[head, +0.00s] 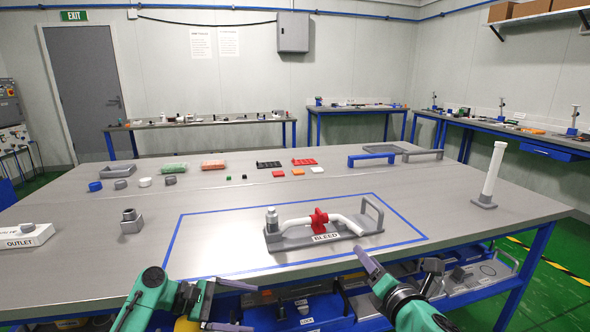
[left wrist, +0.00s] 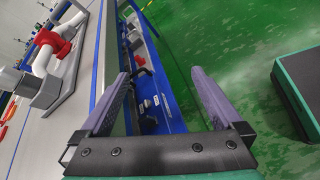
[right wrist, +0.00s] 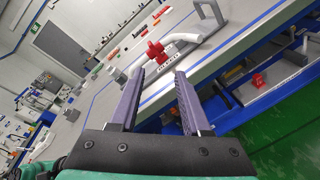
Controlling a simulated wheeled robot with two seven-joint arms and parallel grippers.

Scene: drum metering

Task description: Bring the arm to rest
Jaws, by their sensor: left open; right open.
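My right gripper (head: 400,268) is open and empty at the table's front edge, in front of the bleed assembly; its two fingers stand apart in the right wrist view (right wrist: 158,98). My left gripper (head: 236,306) is open and empty, low at the front edge; in the left wrist view (left wrist: 160,100) its fingers are apart over the lower shelf and green floor. The bleed assembly (head: 300,240) lies on the table inside a blue outlined rectangle. It has white pipe, a red valve handle (head: 319,221), a grey fitting and a grey handle. Neither gripper touches it.
An outlet block (head: 24,236) sits at the table's left edge, with a grey fitting (head: 131,221) nearby. A white upright tube (head: 491,172) stands at the right. Caps, blocks and trays lie towards the back. A blue lower shelf (head: 305,308) holds several items below the front edge.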

